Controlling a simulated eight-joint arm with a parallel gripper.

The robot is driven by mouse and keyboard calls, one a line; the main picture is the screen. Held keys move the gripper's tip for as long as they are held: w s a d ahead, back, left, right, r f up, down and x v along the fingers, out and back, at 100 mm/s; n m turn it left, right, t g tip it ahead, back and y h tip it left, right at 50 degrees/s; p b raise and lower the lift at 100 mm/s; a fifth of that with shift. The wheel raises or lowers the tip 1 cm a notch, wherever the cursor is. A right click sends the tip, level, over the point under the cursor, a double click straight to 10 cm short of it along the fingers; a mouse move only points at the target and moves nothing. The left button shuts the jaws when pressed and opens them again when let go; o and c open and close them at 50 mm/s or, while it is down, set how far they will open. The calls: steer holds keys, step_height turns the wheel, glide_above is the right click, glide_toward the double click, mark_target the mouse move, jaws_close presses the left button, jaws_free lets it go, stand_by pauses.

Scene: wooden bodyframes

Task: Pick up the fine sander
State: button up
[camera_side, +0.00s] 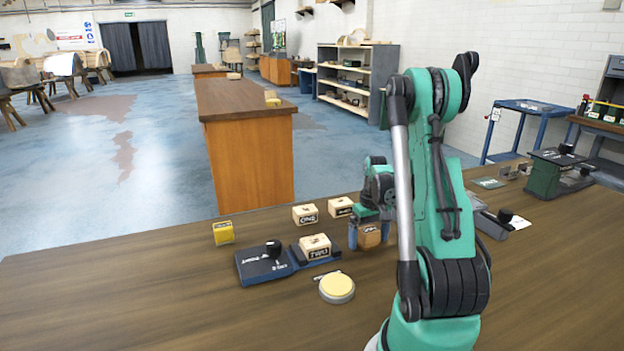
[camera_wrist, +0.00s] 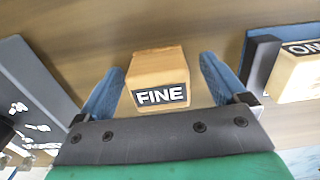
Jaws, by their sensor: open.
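The fine sander is a small wooden block labelled FINE (camera_wrist: 158,82), in the middle of the wrist view. In the side view the block (camera_side: 370,237) is at my gripper, partly covered by the fingers. My gripper (camera_side: 369,243) is low over the table with its fingers pointing down. In the wrist view its two blue fingers (camera_wrist: 163,68) stand apart, one on each side of the block. A gap shows on the right side; whether the left finger touches the block, I cannot tell.
Behind are a block marked ONE (camera_side: 305,214) and another block (camera_side: 340,207). A yellow block (camera_side: 223,232) and a round yellow-topped disc (camera_side: 337,287) lie on the table. The front left table is clear.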

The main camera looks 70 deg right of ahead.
mark_target(370, 229)
jaws_close()
stand_by(0.3)
step_height(370, 229, up, 20)
stand_by(0.6)
